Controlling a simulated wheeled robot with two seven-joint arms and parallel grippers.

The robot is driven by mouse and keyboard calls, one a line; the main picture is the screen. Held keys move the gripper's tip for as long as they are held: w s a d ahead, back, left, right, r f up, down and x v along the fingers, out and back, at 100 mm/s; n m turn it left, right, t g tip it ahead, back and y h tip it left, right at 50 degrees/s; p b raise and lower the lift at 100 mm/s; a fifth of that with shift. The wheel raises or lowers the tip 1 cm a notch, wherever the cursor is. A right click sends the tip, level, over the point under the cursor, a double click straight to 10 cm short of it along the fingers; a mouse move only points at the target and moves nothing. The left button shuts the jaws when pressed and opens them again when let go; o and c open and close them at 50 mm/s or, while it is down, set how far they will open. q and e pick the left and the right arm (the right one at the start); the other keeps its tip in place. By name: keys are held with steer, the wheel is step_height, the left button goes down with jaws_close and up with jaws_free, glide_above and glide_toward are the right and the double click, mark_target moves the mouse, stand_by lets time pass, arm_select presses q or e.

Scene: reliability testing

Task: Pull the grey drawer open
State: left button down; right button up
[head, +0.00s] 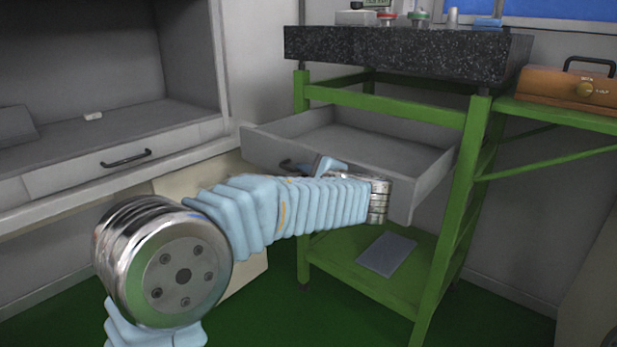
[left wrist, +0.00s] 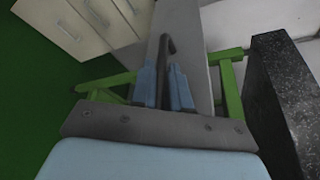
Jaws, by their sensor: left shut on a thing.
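The grey drawer (head: 432,187) stands pulled out from the green frame under a dark speckled stone slab, and its empty inside shows in the head view. Its black handle (head: 288,166) is on the front panel, partly hidden by my left arm. My left gripper (left wrist: 168,88) is shut on the dark handle (left wrist: 165,48), which stands between its blue fingers in the left wrist view. In the head view the left gripper (head: 325,167) is at the drawer front, its fingertips mostly hidden. My right gripper is not in view.
The stone slab (head: 400,52) sits above the drawer. A grey plate (head: 386,254) lies on the lower shelf. A white cabinet with another handled drawer (head: 75,172) is at left.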

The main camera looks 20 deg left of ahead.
arm_select(q)
steer(key=shift+s+a, duration=0.1)
steer(key=shift+s, duration=0.45)
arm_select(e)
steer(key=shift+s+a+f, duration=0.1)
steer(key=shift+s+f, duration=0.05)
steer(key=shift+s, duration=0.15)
arm_select(q)
steer(key=c, duration=1.5)
jaws_free()
steer(key=shift+o, duration=0.2)
steer(key=v, duration=1.3)
steer(key=shift+s+d, duration=0.2)
steer(key=shift+d, duration=0.1)
